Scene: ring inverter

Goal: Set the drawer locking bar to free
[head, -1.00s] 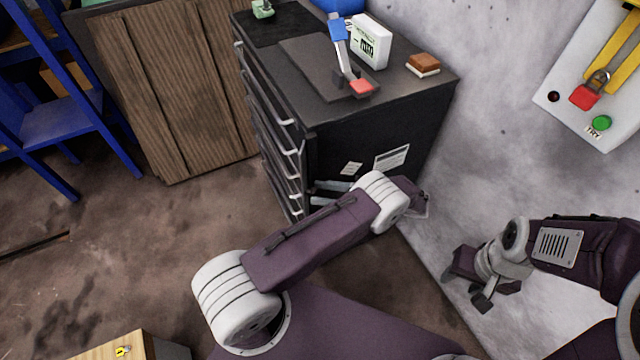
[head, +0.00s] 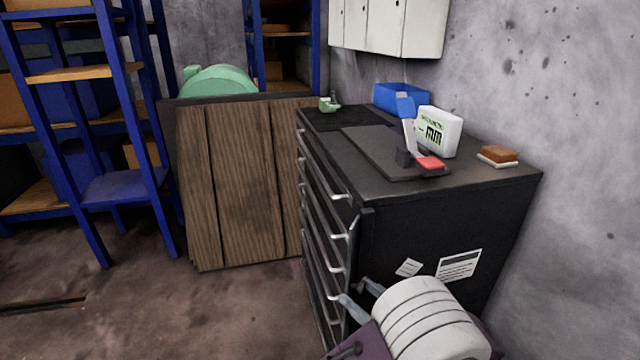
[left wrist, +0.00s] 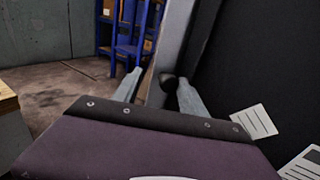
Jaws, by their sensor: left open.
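The black drawer cabinet (head: 440,225) stands against the wall. The locking bar (head: 356,240) appears as a dark upright strip along its near front corner, beside the drawer handles. My left gripper (head: 358,297) is open at the lower part of this corner, one finger on each side of the bar in the picture. In the left wrist view, the open fingers of the left gripper (left wrist: 160,85) point at the grey upright bar (left wrist: 172,40), which shows between them. A dark round part sits low on it. I cannot tell whether the fingers touch it. My right gripper is out of view.
A wooden panel (head: 230,190) and blue shelves (head: 125,185) stand left. The floor before the drawers is clear.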

